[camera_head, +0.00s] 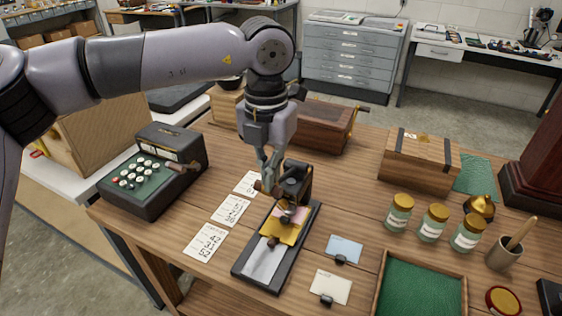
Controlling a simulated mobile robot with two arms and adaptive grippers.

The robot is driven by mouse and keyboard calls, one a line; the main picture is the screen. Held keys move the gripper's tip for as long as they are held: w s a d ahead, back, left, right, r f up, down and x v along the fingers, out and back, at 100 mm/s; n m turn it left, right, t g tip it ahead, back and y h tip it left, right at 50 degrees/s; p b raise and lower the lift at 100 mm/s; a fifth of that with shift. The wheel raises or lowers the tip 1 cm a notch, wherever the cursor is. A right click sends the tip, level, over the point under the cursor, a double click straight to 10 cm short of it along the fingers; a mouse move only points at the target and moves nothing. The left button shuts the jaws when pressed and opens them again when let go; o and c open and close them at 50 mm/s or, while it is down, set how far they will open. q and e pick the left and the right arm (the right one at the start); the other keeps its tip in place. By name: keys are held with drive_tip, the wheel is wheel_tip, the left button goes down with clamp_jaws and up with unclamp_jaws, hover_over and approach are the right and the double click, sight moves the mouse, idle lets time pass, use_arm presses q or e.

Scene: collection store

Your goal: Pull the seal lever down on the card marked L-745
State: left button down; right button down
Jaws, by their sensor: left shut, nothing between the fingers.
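A black seal press (297,183) stands on the table, with a long dark base (309,222) running toward the front. A yellow card (281,232) with a pink part lies on the base under the press head; I cannot read any mark on it. A brown handle end (266,187), apparently the lever's, shows at the press's left. My left gripper (267,178) points down beside the press head, its fingers shut with nothing held. Its tips are close to the handle; I cannot tell if they touch. My right gripper is not in view.
Printed white cards (230,210) lie left of the press.

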use_arm(q)
drive_tip(key=shift+f, duration=0.1)
drive_tip(key=shift+s+a+f+b, duration=0.1)
drive_tip(key=shift+s+f+b, duration=0.05)
drive_tip(key=shift+f+b, duration=0.45)
drive_tip(key=shift+s+f+b, duration=0.1)
drive_tip(key=shift+f+b, duration=0.4)
drive_tip(key=shift+b, duration=0.1)
drive_tip(key=shift+s+a+f+b, duration=0.1)
drive_tip(key=shift+s+f+b, duration=0.05)
drive_tip(key=shift+f+b, duration=1)
drive_tip(key=shift+r, duration=0.15)
